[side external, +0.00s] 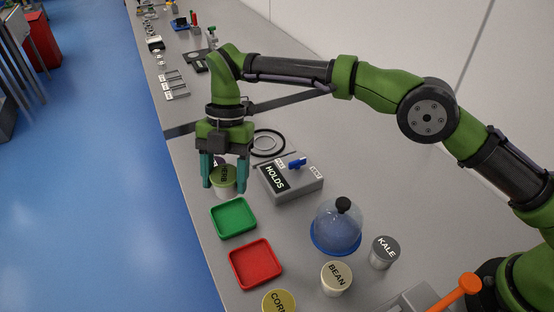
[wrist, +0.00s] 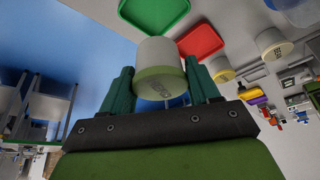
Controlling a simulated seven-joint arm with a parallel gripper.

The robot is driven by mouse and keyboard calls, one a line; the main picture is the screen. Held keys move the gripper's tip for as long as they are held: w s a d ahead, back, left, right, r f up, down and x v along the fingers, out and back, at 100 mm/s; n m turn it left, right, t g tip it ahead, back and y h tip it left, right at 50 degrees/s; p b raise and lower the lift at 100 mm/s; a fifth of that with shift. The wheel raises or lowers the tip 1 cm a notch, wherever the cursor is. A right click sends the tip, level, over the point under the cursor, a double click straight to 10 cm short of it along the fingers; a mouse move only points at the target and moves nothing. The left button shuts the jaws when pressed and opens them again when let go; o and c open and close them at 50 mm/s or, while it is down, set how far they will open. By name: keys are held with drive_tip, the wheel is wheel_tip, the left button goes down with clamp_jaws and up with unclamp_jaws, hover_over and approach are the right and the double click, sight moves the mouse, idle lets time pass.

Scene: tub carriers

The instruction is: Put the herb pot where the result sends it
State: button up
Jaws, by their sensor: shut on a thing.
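The herb pot (side external: 224,189), whitish with an olive-green lid marked HERB, is between the teal fingers of my gripper (side external: 228,184), which is shut on it. The wrist view also shows the pot (wrist: 158,58) between both fingers (wrist: 161,84). The pot looks upright behind the green tray; whether it clears the bench I cannot tell. A grey box (side external: 306,187) with a dark plate reading HOLDS stands to its right. A blue lever (side external: 297,163) on its top sits between two small labels, too small to read. The green tray (side external: 233,218) and red tray (side external: 255,263) are empty.
A clear dome (side external: 338,224) on a blue base stands right of the trays. Pots marked BEAN (side external: 336,279), KALE (side external: 383,252) and CORN (side external: 279,302) stand near the front. The bench's left edge is close to the trays.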

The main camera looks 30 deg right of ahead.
wheel_tip(320, 180, down, 9)
drive_tip(key=shift+f, duration=0.2)
idle(0.4)
drive_tip(key=o, duration=0.8)
drive_tip(key=shift+f, duration=0.15)
